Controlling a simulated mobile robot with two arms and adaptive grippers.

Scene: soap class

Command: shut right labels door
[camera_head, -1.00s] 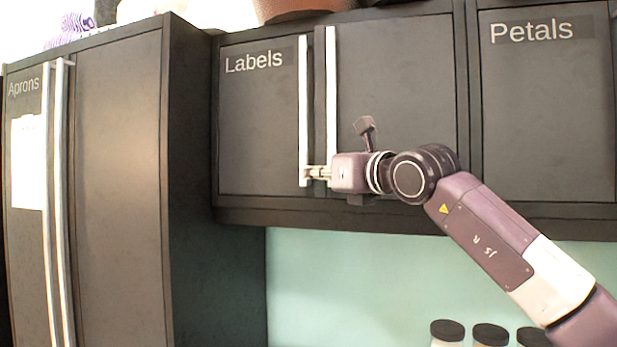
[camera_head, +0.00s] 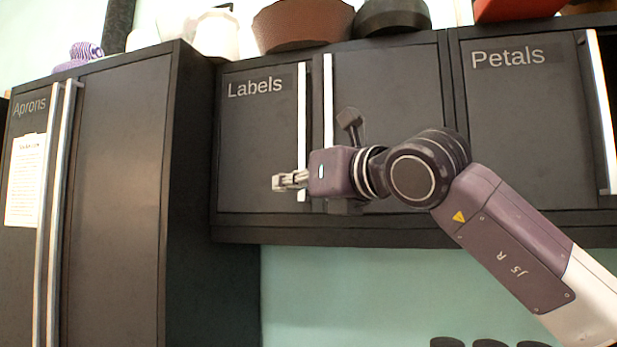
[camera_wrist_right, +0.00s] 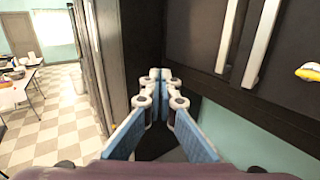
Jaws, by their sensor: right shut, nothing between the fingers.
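The Labels cabinet has a dark left door (camera_head: 252,140) bearing the word "Labels" and a dark right door (camera_head: 395,95). The right door looks flush with the left one, with no clear gap, though my arm covers part of it. The right door's pale vertical handle (camera_head: 328,100) stands beside the left door's handle (camera_head: 301,110). My right gripper (camera_head: 279,182) is shut and empty, pointing left in front of the lower ends of the handles. It also shows in the right wrist view (camera_wrist_right: 160,76), apart from the handles. My left gripper is not in view.
The tall Aprons cabinet (camera_head: 118,180) stands at the left, its side jutting forward. The Petals cabinet (camera_head: 520,120) is at the right. Pots, including a brown one (camera_head: 303,25), sit on top. Dark jar lids (camera_head: 490,343) show below.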

